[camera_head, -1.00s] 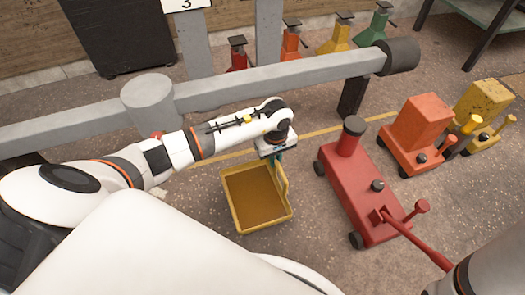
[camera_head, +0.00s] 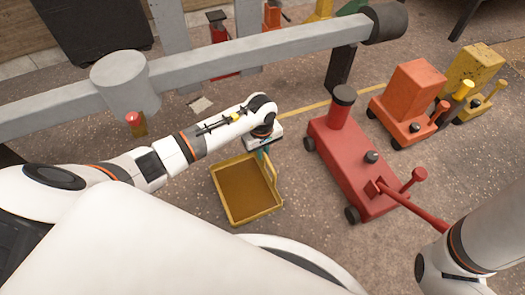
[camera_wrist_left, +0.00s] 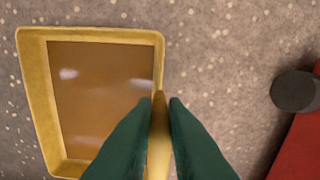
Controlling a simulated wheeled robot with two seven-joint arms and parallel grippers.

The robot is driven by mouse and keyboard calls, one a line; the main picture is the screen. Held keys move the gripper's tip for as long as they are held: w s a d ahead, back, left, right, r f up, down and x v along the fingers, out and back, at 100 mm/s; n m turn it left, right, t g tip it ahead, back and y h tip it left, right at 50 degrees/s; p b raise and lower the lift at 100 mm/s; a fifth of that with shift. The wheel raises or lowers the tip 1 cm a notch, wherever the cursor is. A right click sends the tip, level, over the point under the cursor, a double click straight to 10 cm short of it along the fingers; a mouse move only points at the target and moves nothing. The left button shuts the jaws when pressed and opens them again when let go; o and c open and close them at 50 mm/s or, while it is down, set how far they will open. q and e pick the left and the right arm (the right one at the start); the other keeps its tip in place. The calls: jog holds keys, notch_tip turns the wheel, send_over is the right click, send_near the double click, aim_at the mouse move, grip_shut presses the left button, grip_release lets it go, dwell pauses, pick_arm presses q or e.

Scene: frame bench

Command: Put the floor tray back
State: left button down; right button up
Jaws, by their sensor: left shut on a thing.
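The floor tray (camera_head: 247,222) is a shallow yellow tray with a brown inside, below the grey beam and left of the red jack. My left gripper (camera_head: 265,152) is above its right side in the head view. In the left wrist view, the green fingers (camera_wrist_left: 160,108) are shut on the yellow rim of the tray (camera_wrist_left: 32,85), and the tray extends to the left. I cannot tell whether the tray touches the floor. The right arm shows at the lower right, but its gripper is out of view.
A red wheeled jack (camera_head: 350,172) stands close right of the tray, with an orange one (camera_head: 408,95) and a yellow one (camera_head: 472,70) beyond. A grey beam (camera_head: 240,58) crosses behind my left arm. A red-topped post (camera_head: 136,122) stands near the beam.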

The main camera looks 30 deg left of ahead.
pick_arm(q)
jog(key=c, duration=1.5)
grip_release()
jog(key=shift+o, duration=0.2)
